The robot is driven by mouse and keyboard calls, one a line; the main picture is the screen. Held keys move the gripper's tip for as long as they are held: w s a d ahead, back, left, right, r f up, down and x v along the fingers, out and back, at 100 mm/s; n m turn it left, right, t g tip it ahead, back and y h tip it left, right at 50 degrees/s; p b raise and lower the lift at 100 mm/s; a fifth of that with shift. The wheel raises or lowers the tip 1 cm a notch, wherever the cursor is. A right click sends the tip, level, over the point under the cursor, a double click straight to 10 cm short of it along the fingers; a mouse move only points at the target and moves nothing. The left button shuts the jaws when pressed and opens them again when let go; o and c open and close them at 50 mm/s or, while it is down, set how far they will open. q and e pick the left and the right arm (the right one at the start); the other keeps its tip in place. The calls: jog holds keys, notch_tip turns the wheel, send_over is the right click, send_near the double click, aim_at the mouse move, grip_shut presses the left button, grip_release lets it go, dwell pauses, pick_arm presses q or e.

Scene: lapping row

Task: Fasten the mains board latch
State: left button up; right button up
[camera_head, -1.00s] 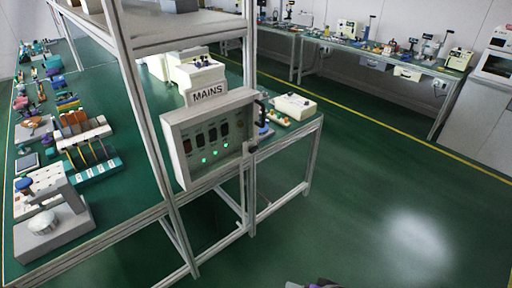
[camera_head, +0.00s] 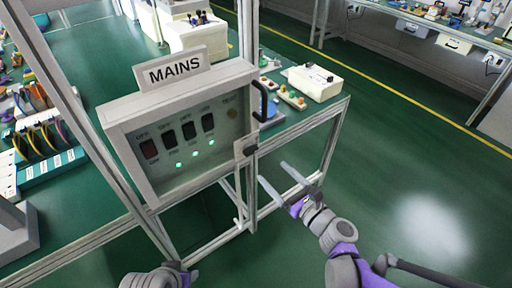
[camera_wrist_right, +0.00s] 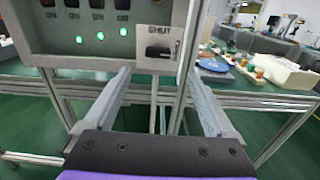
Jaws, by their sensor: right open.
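The mains board (camera_head: 172,170) is a grey box on the bench frame, with a MAINS sign on top and a row of dark switches above lit green lamps. Its latch (camera_head: 248,150) is a dark knob on a pale plate at the lower right corner. In the right wrist view the latch (camera_wrist_right: 158,52) shows the word SHUT above it, and its knob lies roughly level. My right gripper (camera_head: 275,174) is open and empty, just below and right of the latch. In the right wrist view its fingers (camera_wrist_right: 158,75) stand either side of the latch, apart from it. Part of my left arm shows at the bottom edge; its fingers are unclear.
A black handle (camera_head: 262,102) juts from the board's right side. A frame post runs close beside the latch. Behind are a white box (camera_head: 314,82) and small coloured parts on the bench. The green floor (camera_head: 390,160) to the right is clear.

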aim_at(253, 153)
jog(key=x, duration=1)
jog(key=shift+a+r, duration=0.1)
jog(key=shift+a, duration=0.05)
jog(key=shift+s, duration=0.1)
jog(key=shift+c, duration=0.3)
